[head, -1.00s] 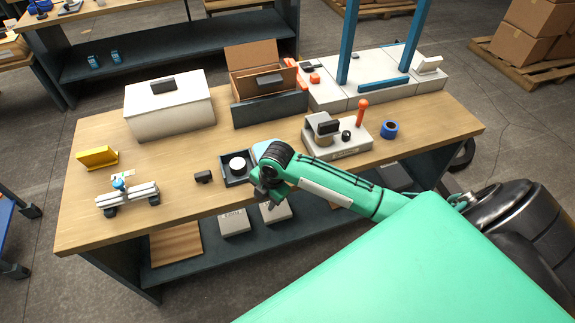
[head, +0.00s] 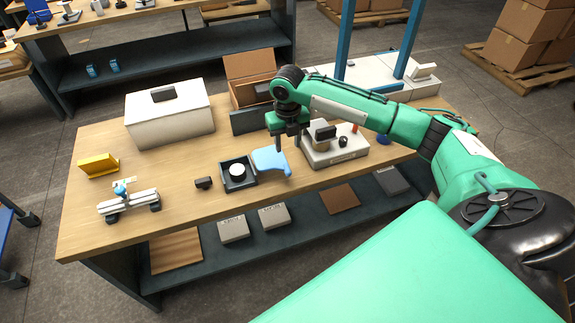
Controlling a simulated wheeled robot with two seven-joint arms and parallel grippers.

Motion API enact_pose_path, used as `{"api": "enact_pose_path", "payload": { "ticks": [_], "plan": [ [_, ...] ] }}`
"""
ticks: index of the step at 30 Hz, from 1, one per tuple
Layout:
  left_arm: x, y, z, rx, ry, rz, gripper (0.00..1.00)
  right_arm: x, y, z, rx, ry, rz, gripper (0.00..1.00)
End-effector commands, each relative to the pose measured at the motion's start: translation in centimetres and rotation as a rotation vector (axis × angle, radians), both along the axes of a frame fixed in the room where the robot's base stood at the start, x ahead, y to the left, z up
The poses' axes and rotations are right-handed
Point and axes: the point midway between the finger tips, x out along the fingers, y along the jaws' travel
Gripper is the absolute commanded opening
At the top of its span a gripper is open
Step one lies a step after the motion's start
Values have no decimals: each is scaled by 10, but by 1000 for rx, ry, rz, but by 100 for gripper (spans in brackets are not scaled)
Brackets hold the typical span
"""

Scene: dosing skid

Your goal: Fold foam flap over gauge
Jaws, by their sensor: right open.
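The gauge (head: 237,169) is a white round disc in a dark square tray (head: 250,184) on the wooden bench. The light blue foam flap (head: 271,163) lies spread out to the right of the tray, beside its right edge, and does not cover the gauge. My right gripper (head: 288,148) points down by the flap's far right part, fingers apart and nothing seen between them. Whether a finger touches the flap I cannot tell. My left gripper is not in view.
A grey fixture (head: 334,157) stands close on the right of the flap. A small black block (head: 203,183) sits left of the tray. A white box (head: 170,117) and an open cardboard box (head: 249,66) stand behind. The bench front is clear.

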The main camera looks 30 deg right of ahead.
Motion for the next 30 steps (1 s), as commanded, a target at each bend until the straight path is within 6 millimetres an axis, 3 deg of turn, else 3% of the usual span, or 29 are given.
{"api": "enact_pose_path", "payload": {
  "ticks": [9,15,28,30],
  "plan": [
    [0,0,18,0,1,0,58,-1,1,-67,0,3,-2,42],
    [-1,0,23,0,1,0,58,0,1,-97,0,1,-2,42],
    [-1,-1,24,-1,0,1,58,0,0,-109,0,-1,-2,42],
    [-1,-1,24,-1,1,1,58,0,0,-109,0,-1,-2,32]
  ]
}}
